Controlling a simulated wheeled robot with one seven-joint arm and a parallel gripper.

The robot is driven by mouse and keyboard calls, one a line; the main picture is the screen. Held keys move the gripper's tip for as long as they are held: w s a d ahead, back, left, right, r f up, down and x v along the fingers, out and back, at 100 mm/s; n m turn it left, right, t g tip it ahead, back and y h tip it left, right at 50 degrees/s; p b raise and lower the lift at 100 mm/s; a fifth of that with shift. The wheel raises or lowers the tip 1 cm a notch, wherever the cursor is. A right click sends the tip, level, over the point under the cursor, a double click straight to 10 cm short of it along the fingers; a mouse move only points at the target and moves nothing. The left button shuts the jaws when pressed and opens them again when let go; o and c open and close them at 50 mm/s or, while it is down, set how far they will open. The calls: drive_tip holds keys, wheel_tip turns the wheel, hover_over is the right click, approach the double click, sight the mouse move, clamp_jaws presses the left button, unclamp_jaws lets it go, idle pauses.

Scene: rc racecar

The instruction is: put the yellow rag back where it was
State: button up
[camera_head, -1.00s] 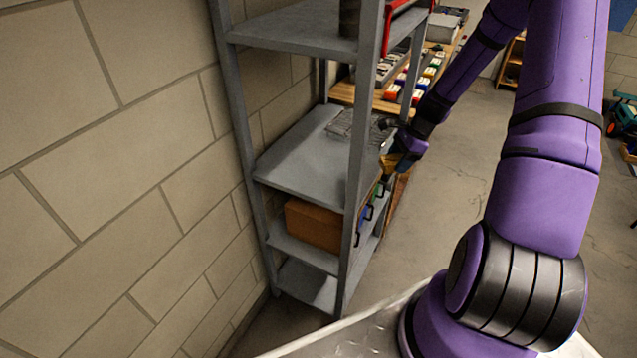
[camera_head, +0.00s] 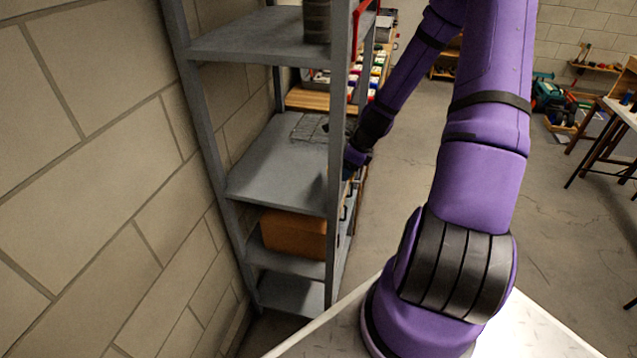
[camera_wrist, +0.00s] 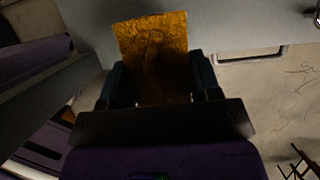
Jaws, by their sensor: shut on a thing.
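The yellow rag (camera_wrist: 155,50) shows in the wrist view, spread flat between the fingers of my gripper (camera_wrist: 158,78). My gripper is shut on it, and the rag's far part sticks out past the fingertips, against a grey shelf surface. In the head view my gripper (camera_head: 345,168) is at the open side of the grey shelf unit (camera_head: 272,178), by the middle shelf and partly behind its front post. The rag cannot be made out in the head view. Whether it touches the shelf, I cannot tell.
A wire rack (camera_head: 308,127) lies at the back of the middle shelf, whose front part is bare. A brown box (camera_head: 293,234) sits on the shelf below. A dark cylinder (camera_head: 316,20) stands on the shelf above. A block wall (camera_head: 90,170) is at the left; open floor is right.

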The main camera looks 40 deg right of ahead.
hover_over(316, 189)
drive_tip(key=shift+s+d+f, duration=0.35)
drive_tip(key=shift+s+f, duration=0.05)
drive_tip(key=shift+s, duration=0.05)
drive_tip(key=shift+f, duration=1.75)
drive_tip(key=shift+f, duration=0.1)
drive_tip(key=o, duration=1.1)
drive_tip(key=shift+c, duration=0.2)
drive_tip(key=v, duration=1.2)
